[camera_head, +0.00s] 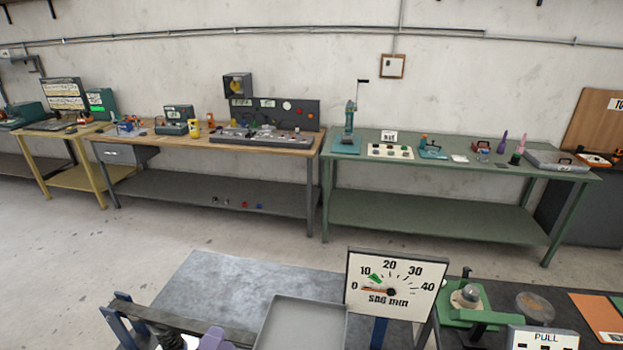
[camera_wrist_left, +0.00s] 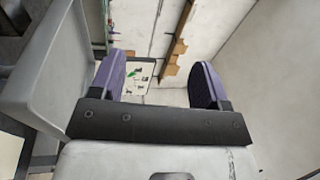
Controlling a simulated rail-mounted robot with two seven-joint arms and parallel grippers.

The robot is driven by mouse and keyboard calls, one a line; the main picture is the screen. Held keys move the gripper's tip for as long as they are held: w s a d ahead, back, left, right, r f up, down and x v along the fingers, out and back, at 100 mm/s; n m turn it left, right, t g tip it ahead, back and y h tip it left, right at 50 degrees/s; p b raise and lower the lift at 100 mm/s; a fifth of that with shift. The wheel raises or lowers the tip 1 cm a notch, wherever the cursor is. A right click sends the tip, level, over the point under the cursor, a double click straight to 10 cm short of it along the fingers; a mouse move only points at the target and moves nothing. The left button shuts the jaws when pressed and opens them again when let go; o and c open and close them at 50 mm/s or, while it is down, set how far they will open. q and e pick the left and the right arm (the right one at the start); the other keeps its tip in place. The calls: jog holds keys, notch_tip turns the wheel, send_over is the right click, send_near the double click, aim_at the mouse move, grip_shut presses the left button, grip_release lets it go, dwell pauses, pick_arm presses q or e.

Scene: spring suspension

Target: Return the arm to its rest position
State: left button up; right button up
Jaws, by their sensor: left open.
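My left gripper (camera_head: 213,339) shows only in part at the bottom edge of the head view, left of a shallow grey tray. In the left wrist view the same gripper (camera_wrist_left: 157,80) has two purple fingers spread wide, with nothing between them. It is open and empty. Beyond its fingers the dial board appears small in that view. My right gripper is not in view.
The grey tray (camera_head: 302,325) stands near me. Right of it are a "SAG mm" dial board (camera_head: 395,284), a green fixture (camera_head: 466,304) and a "PULL" sign (camera_head: 541,339). Loaded benches, one wooden (camera_head: 225,141) and one green (camera_head: 455,165), line the back wall. Bare floor lies between.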

pick_arm(q)
jog(key=s+a+n+g+y, duration=0.3)
jog(key=a+n+g+y, duration=0.35)
jog(key=n, duration=0.65)
jog(key=s+d+f+n+g+h, duration=0.1)
jog(key=s+d+f+n+g, duration=0.15)
jog(key=s+f, duration=0.55)
jog(key=s+d+f+n+g, duration=0.1)
jog(key=s+f+g, duration=0.25)
jog(key=s, duration=0.85)
jog(key=s+d+f+n+g+h, duration=0.15)
jog(key=s+f+g, duration=0.3)
jog(key=s, duration=0.55)
notch_tip(320, 180, up, 20)
jog(key=t+p, duration=0.1)
jog(key=p, duration=1.9)
jog(key=shift+w+y, duration=0.15)
jog(key=shift+y, duration=0.15)
jog(key=shift+d, duration=0.1)
